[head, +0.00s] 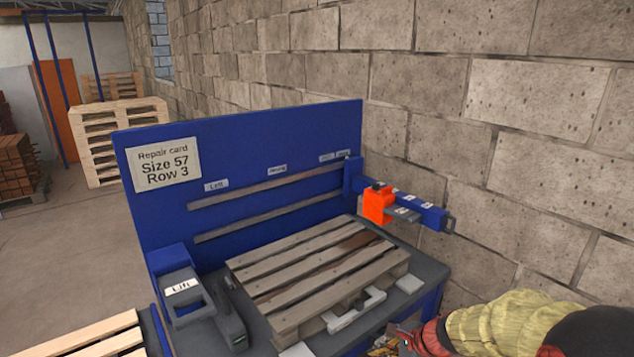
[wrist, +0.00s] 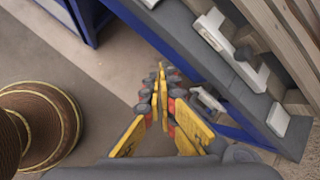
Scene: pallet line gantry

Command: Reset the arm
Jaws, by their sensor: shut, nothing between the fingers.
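My gripper (wrist: 161,72) shows in the wrist view with its yellow fingers together and nothing between them. It is beside the edge of the blue and grey workbench (wrist: 187,45), over the floor. In the head view my gripper (head: 402,343) is partly cut off at the bottom edge, in front of the bench's front right side, and my arm comes in from the lower right.
A wooden pallet (head: 320,270) lies on the bench before a blue panel (head: 240,140) with a card reading "Size 57 Row 3". An orange block (head: 378,204) sits on a blue rail. A brown spool (wrist: 40,125) stands on the floor at left.

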